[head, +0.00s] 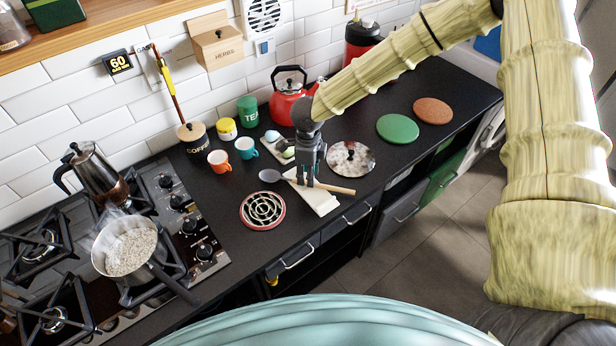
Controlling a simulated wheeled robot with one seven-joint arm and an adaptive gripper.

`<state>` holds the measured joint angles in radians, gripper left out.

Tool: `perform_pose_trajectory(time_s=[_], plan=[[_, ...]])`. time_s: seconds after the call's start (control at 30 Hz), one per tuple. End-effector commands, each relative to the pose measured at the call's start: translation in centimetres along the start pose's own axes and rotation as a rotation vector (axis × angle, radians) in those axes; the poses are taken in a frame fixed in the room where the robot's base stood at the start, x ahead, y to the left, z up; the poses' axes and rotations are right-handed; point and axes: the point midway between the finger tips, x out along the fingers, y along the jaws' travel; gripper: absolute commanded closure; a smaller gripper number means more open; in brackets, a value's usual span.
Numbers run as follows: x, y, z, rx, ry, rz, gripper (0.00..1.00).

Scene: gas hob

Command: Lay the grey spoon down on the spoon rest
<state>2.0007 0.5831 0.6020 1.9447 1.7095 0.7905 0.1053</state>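The grey spoon (270,175) lies across the counter near its front edge, with its grey bowl at the left and a light wooden handle (338,189) running right. My gripper (307,184) points down over the spoon's middle, its two fingers at the handle. A small gap shows between the fingers, but I cannot tell whether they grip the handle or stand around it. The handle crosses above or on a pale folded cloth (322,205). I cannot make out for sure which thing is the spoon rest; a pale tray (268,146) with small rounded items lies behind the gripper.
A round red-rimmed trivet (245,211) lies front left of the spoon. A pan lid (365,163) is to the right, with green (397,128) and brown (433,111) discs beyond. Orange (219,161) and teal (246,148) cups stand behind. A pan (158,268) sits on the hob.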

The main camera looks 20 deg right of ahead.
Motion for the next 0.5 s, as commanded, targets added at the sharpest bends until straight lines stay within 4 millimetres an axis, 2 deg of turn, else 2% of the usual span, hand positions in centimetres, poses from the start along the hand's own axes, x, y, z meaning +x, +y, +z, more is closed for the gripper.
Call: perform_pose_trajectory(time_s=[0.3, 0.5], plan=[[-6.0, -0.1, 0.0, 0.001, -0.002, -0.002, 0.62], [-8.6, 0.0, 0.0, 0.001, -0.001, 0.0, 0.62]])
